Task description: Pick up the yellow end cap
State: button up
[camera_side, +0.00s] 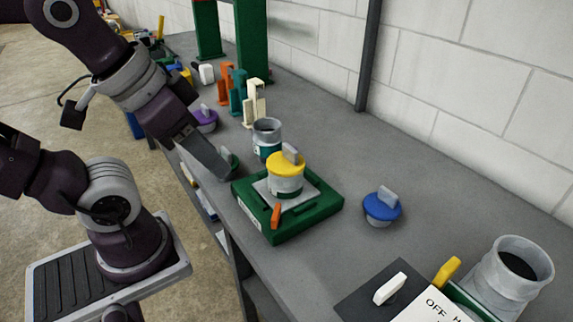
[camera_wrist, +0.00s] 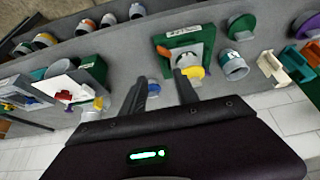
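The yellow end cap (camera_side: 288,164) has a grey upright tab and sits on a grey duct piece (camera_side: 285,187). The duct piece stands on a green square base (camera_side: 319,209) with an orange lever. In the wrist view the yellow cap (camera_wrist: 196,72) shows just beyond the right fingertip, which partly covers it. My gripper (camera_side: 227,172) is to the left of the cap in the side view, apart from it. In the wrist view my gripper (camera_wrist: 160,80) has its two fingers spread, with nothing held between them.
A blue cap (camera_side: 382,206) lies on the bench to the right. A purple cap (camera_side: 205,118), a green cap (camera_side: 230,160) and an open duct piece (camera_side: 267,136) stand left and behind. Orange, teal and cream holders line the back. A larger duct piece (camera_side: 512,272) stands front right.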

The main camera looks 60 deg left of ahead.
dwell(0.6)
jog(key=n+g, duration=0.6)
jog(key=n, duration=1.2)
send_over(290, 147)
notch_tip(290, 147, down, 5)
jog(key=shift+w+f, duration=0.1)
notch_tip(290, 147, down, 6)
jog(key=shift+f, duration=0.45)
grip_shut()
